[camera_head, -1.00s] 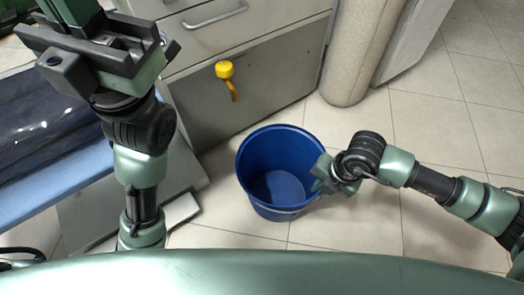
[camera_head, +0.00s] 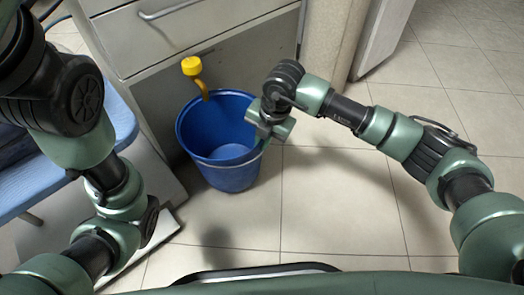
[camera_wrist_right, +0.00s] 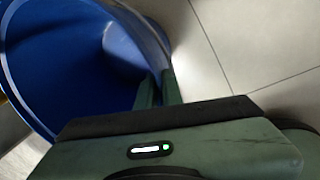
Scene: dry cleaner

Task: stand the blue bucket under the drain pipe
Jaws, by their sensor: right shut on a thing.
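The blue bucket (camera_head: 228,174) is upright below the front of the grey cabinet. The yellow drain pipe (camera_head: 197,78) comes out of the cabinet front, and its lower end overlaps the bucket's far rim in the head view. I cannot tell whether the bucket's base touches the floor. My right gripper (camera_head: 263,134) is shut on the bucket's right rim. The right wrist view shows its two fingers (camera_wrist_right: 157,89) at the wall of the bucket (camera_wrist_right: 62,60), whose inside looks empty.
The grey cabinet (camera_head: 122,42) with a drawer stands behind the bucket. A beige column (camera_head: 333,42) is to its right. A blue padded surface (camera_head: 52,182) and a grey flat base (camera_head: 143,215) lie at the left. The tiled floor (camera_head: 330,215) is clear in front and right.

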